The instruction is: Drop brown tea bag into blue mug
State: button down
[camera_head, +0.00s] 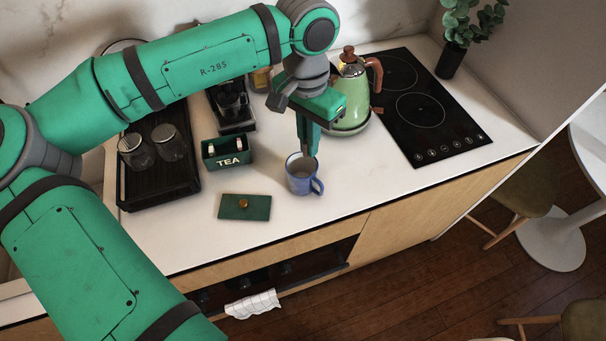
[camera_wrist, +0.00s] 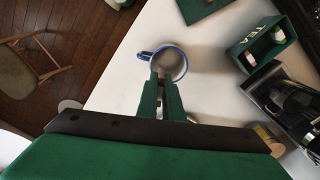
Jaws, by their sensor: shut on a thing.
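The blue mug (camera_head: 300,181) stands upright on the white counter, its handle toward the lower right. My gripper (camera_head: 308,150) points down just above the mug's rim. In the wrist view the mug (camera_wrist: 183,66) lies just beyond my fingertips (camera_wrist: 161,84), with its handle to the left. My gripper is shut on a small brownish thing, apparently the brown tea bag (camera_wrist: 160,70), which shows at the fingertips over the near part of the mug's opening. The fingers hide much of it, and the head view does not show it clearly.
The open green TEA box (camera_head: 228,163) holds small light-tagged items, left of the mug. Its green lid (camera_head: 230,207) lies in front. A green kettle (camera_head: 352,95) stands behind right, near the black cooktop (camera_head: 440,125). A dark tray (camera_head: 160,193) with glass jars is at left.

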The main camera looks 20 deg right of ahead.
jog(key=shift+f, duration=0.65)
jog(key=c, duration=1.8)
grip_release()
jog(key=shift+c, duration=0.2)
jog(key=shift+r, duration=0.1)
notch_tip(320, 180, up, 11)
jog(key=shift+w+a+f, duration=0.1)
jog(key=shift+w+f, duration=0.05)
